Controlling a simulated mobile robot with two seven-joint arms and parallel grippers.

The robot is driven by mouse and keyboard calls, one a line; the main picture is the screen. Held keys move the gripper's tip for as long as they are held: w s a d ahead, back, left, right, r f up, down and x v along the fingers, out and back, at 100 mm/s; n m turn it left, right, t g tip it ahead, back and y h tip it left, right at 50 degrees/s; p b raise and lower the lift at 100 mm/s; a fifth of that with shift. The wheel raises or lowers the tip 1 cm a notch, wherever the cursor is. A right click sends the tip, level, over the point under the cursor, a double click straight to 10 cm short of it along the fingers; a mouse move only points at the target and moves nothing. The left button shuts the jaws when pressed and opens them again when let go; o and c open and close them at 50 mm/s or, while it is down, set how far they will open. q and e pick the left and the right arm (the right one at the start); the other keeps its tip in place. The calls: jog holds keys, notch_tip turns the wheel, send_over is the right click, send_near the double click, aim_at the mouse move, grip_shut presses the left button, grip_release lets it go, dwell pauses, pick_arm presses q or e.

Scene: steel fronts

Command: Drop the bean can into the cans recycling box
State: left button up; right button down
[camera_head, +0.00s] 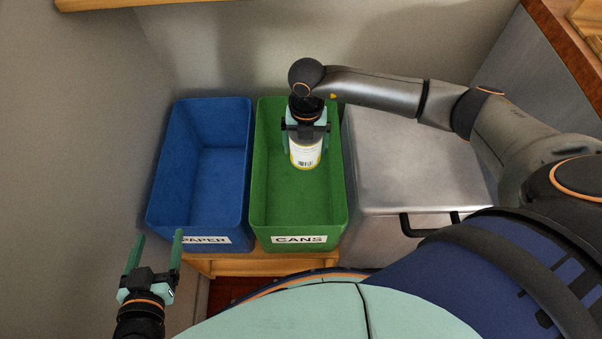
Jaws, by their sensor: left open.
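The bean can (306,154), white and yellow with a barcode, is upright inside the outline of the green box labelled CANS (298,239). My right gripper (306,142) points down over this box with its fingers on both sides of the can. It appears shut on the can, and it hides the can's top. I cannot tell exactly how far the can is above the box floor. My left gripper (154,252) is open and empty at the lower left, in front of the blue box.
A blue box labelled PAPER (203,239) stands left of the green one and looks empty. A metal bin with a black handle (410,170) stands to the right. A wooden stand (255,264) is under the boxes. Walls close in behind and at left.

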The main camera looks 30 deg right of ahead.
notch_tip(320, 180, down, 2)
jog(key=shift+f+b, duration=0.1)
jog(key=shift+b, duration=0.8)
pick_arm(q)
jog(key=w+r+m+t+h, duration=0.1)
jog(key=w+r+t, duration=0.2)
jog(key=r, duration=0.8)
jog(key=shift+d+r+m+t+h, duration=0.15)
jog(key=shift+r+m+t+h, duration=0.25)
jog(key=shift+t, duration=0.7)
pick_arm(e)
grip_release()
pick_arm(q)
jog(key=shift+f, duration=0.1)
pick_arm(e)
jog(key=shift+f, duration=0.1)
